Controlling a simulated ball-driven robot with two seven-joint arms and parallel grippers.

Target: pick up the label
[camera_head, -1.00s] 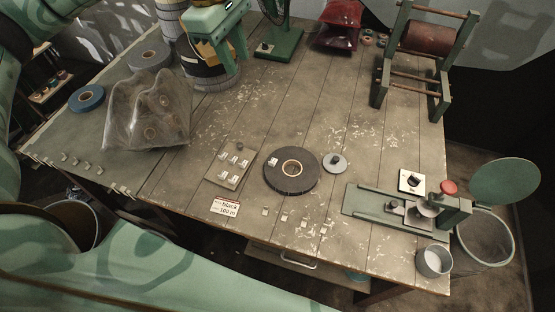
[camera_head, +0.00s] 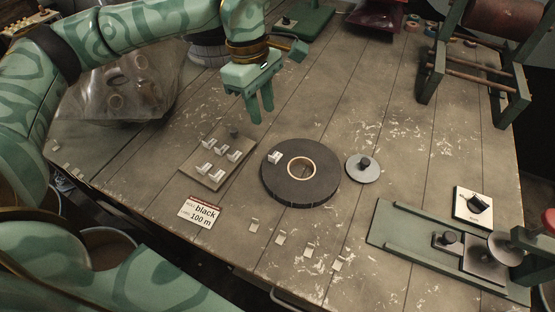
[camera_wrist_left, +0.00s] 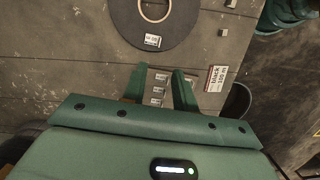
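A small flat plate (camera_head: 208,152) on the table bears several small white labels (camera_head: 234,156) and a dark knob. Labels also show between the fingers in the left wrist view (camera_wrist_left: 158,90). My left gripper (camera_head: 260,108) hangs fingers down above the table, behind the plate in the head view. Its fingers (camera_wrist_left: 160,72) are apart, with nothing held. A black tape roll (camera_head: 315,190) with a white label on its top lies right of the plate. A card (camera_head: 200,213) reading "black" and "100 m" lies in front of the plate. My right gripper is not in view.
A grey disc with a knob (camera_head: 363,168) lies right of the roll. A green press-like device (camera_head: 400,232) and a white dial plate (camera_head: 473,206) stand at right. Several small pale pieces (camera_head: 280,238) lie along the front edge. A clear bag (camera_head: 125,90) lies at left.

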